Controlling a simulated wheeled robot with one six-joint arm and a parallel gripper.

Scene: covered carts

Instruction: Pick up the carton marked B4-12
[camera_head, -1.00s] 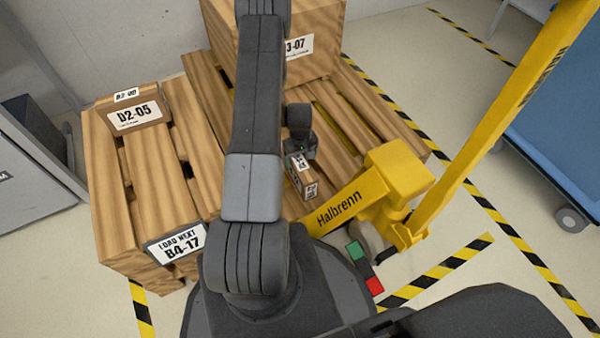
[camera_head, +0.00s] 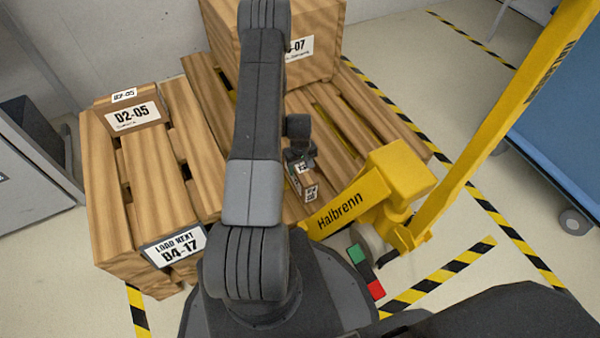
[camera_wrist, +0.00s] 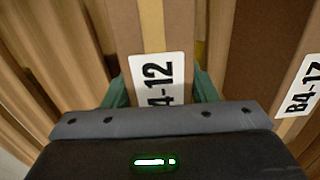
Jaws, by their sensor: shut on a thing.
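The carton marked 4-12, its first character hidden, shows in the wrist view (camera_wrist: 158,85) between the green fingers of my gripper (camera_wrist: 160,90). My gripper is shut on this carton. In the head view, a small brown carton with white labels (camera_head: 306,183) is below my gripper (camera_head: 299,162), above the pallet slats. I cannot tell whether it touches them. Its label is too small to read there.
A label B4-17 (camera_wrist: 304,88) is close on the right in the wrist view. The wooden pallet (camera_head: 160,180) holds carton D2-05 (camera_head: 130,116) and a large box ending in -07 (camera_head: 270,40). A yellow Halbrenn machine (camera_head: 390,185) stands close to the right.

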